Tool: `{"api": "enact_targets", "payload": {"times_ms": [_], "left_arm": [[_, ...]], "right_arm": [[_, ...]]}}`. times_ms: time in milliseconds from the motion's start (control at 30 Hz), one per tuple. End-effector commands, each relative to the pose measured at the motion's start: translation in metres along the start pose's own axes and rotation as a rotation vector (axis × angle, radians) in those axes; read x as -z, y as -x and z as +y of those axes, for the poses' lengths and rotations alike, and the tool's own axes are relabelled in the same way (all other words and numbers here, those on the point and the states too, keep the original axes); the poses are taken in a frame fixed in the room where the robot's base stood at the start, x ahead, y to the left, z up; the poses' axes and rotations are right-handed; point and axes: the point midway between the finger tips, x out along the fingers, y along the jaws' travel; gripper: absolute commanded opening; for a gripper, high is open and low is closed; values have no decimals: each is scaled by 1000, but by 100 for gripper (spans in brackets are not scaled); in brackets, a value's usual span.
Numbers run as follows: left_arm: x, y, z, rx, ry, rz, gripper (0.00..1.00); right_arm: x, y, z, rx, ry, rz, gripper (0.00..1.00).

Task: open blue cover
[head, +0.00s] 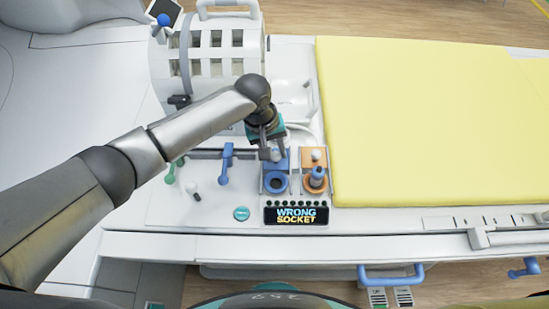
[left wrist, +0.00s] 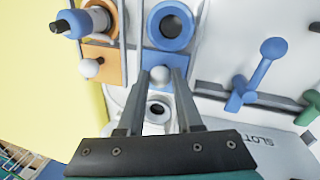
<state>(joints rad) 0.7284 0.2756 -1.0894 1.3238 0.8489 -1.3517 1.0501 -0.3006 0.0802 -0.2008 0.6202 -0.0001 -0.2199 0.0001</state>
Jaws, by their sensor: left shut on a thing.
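The blue cover (head: 284,160) is a small flat slider with a pale round knob (left wrist: 160,74). It lies behind the blue socket (head: 276,183), whose dark hole is uncovered. My left gripper (head: 271,154) is over the cover, shut on its knob; in the left wrist view the knob sits between the fingertips. The cover's blue plate (left wrist: 153,60) is partly hidden by the fingers there, and the blue socket (left wrist: 170,26) shows just beyond it. My right gripper is not in view.
A display (head: 296,215) reads "WRONG SOCKET". Left are a blue lever (head: 226,165), a green lever (head: 171,174) and a teal button (head: 241,213). A yellow mat (head: 420,110) lies right.

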Motion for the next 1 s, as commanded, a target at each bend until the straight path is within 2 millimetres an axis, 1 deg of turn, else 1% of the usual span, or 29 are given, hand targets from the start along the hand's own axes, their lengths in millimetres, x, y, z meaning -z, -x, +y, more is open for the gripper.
{"api": "enact_targets", "payload": {"times_ms": [100,400,433,600,667,700,900,1000], "left_arm": [[5,1,1,-2,-1,2,0],[5,0,1,-1,-2,0,0],[5,0,1,-1,-2,0,36],[4,0,1,-1,-2,-1,56],[4,0,1,-1,-1,-1,62],[4,0,1,0,-1,-1,64],[4,0,1,0,-1,-1,64],[4,3,1,-1,-1,-1,64]], "right_arm": [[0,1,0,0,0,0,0],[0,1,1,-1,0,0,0],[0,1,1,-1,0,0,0],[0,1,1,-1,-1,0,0],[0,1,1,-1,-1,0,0],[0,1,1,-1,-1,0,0],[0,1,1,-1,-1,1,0],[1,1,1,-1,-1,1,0]]}}
